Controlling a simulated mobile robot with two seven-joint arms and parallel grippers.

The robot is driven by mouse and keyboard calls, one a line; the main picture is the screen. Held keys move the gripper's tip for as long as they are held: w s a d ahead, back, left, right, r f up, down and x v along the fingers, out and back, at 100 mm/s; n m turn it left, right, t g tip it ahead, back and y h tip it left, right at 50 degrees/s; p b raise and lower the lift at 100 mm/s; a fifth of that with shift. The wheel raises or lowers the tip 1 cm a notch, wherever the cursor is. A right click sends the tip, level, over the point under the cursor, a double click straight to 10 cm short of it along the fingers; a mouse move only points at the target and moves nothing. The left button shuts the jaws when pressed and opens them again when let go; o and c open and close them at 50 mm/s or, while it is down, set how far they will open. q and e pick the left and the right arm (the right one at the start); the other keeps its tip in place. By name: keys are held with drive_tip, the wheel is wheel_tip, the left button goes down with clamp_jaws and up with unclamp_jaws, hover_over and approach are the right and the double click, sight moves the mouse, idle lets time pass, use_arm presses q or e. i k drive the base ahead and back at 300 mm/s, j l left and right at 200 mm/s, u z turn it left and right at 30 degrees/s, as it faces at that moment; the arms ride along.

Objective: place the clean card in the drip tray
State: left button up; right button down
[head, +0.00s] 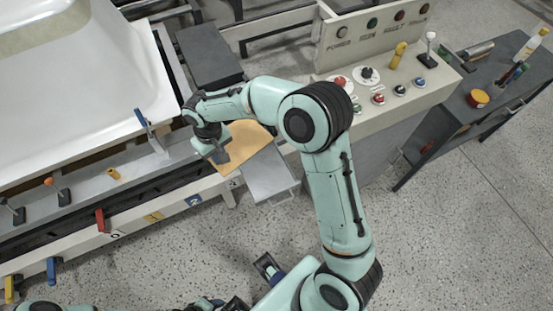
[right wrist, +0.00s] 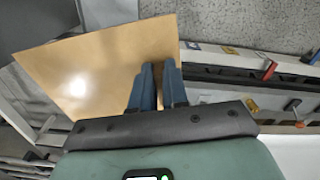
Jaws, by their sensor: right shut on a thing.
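The tan card (head: 245,141) is a flat, glossy sheet beside the tub bench in the head view. It fills the upper left of the right wrist view (right wrist: 95,70). My right gripper (head: 215,153) is shut on the card near one edge, its blue fingers (right wrist: 157,75) close together. A grey metal tray with a handle (head: 270,177), likely the drip tray, lies right of and below the card, which hides its upper left side. I cannot tell whether they touch. Dark parts at the bottom seem to be my left gripper (head: 266,268); its jaw state is unclear.
The white tub shell (head: 70,85) and lever-lined bench rail (head: 120,225) lie left. A dark block (head: 208,53) is behind the card. The control console (head: 385,85) stands right, with a dark cart (head: 480,105) beyond. The speckled floor is open in front.

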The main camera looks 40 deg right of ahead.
sight(261, 164)
drive_tip(key=i+j+z, duration=0.15)
drive_tip(key=z, duration=0.2)
drive_tip(key=i+j+z, duration=0.15)
drive_tip(key=z, duration=0.2)
drive_tip(key=i+j+z, duration=0.45)
drive_tip(key=j+z, duration=0.15)
